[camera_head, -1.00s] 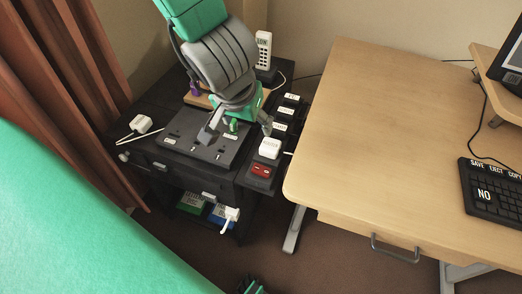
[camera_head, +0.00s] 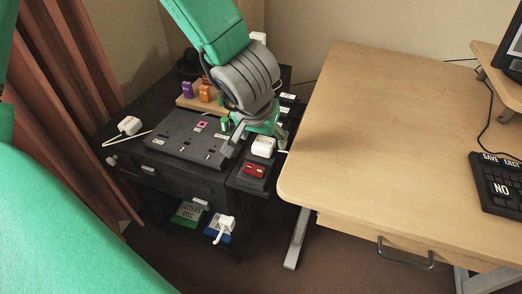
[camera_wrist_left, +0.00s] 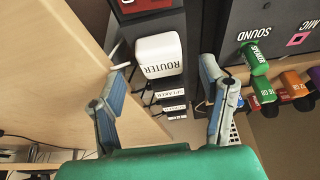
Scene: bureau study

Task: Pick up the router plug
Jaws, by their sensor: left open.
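The router plug (camera_head: 263,147) is a white block labelled ROUTER. It sits on the dark strip along the right side of the black cart, beside the wooden desk. In the left wrist view the router plug (camera_wrist_left: 158,56) lies ahead of the fingertips, between their lines. My left gripper (camera_head: 256,139) is open above the strip, with its fingers apart around the plug's position. In the left wrist view both fingers of the gripper (camera_wrist_left: 165,70) show, with nothing held. I cannot tell whether a finger touches the plug. My right gripper is not in view.
A red switch (camera_head: 256,169) sits in front of the plug. A grey socket panel (camera_head: 180,140) with a green speaker plug (camera_wrist_left: 255,60) is to the left. Another white plug (camera_head: 130,125) lies farther left. The desk (camera_head: 390,150) edge is close on the right.

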